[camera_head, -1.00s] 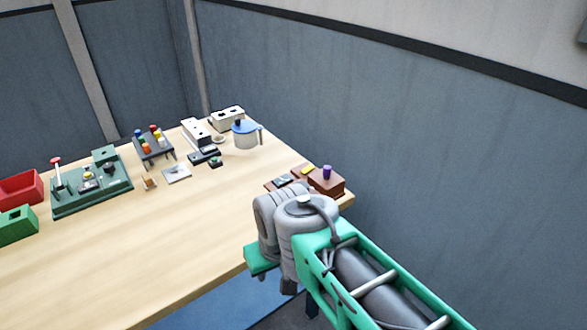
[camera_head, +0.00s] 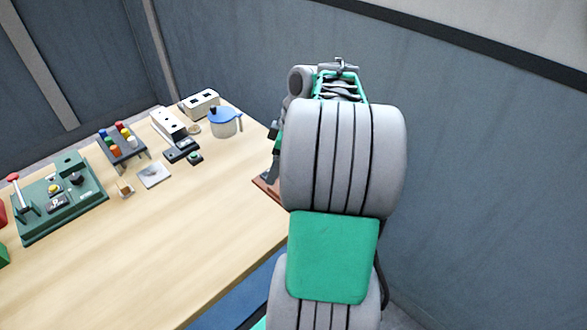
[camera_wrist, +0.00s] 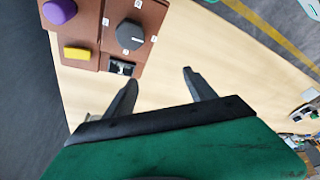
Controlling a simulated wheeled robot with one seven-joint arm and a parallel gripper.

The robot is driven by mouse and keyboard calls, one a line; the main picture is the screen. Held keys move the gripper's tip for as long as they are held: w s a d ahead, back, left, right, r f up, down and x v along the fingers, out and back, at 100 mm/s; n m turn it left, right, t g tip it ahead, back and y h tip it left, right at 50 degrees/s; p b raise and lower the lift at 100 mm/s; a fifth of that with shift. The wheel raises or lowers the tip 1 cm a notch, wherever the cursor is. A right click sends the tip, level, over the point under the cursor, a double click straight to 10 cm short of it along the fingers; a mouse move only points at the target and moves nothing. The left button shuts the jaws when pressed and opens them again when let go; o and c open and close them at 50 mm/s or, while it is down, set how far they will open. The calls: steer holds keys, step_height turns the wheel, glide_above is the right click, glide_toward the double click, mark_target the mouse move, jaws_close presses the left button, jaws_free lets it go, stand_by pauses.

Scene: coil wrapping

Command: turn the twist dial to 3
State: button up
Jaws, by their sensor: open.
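In the wrist view, a dark grey round dial (camera_wrist: 130,36) sits on a brown panel (camera_wrist: 108,30), at the upper left. Small white number labels stand around the dial, too small to read surely. A light pointer mark shows on the dial's face, towards the right. My gripper (camera_wrist: 160,86) is open and empty. Its two fingers point up in the picture towards the panel and are apart from the dial, which lies above the left finger. In the head view, my arm hides the dial and most of the brown panel (camera_head: 268,188).
Next to the dial are a purple knob (camera_wrist: 59,11), a yellow block (camera_wrist: 77,54) and a small black switch (camera_wrist: 121,67). A green box with a lever (camera_head: 60,205), a peg rack (camera_head: 122,146) and a blue-lidded pot (camera_head: 225,122) stand left on the table. Bare wood (camera_head: 170,230) lies between.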

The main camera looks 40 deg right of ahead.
steer(key=s+d+n, duration=0.2)
steer(key=s+d, duration=0.2)
steer(key=d, duration=0.4)
steer(key=x, duration=0.8)
steer(key=shift+w+a+p, duration=0.2)
steer(key=shift+a+p, duration=0.1)
steer(key=shift+a, duration=0.05)
steer(key=shift+c, duration=0.2)
steer(key=shift+t+y, duration=0.3)
steer(key=c, duration=1.3)
steer(key=shift+m, duration=0.3)
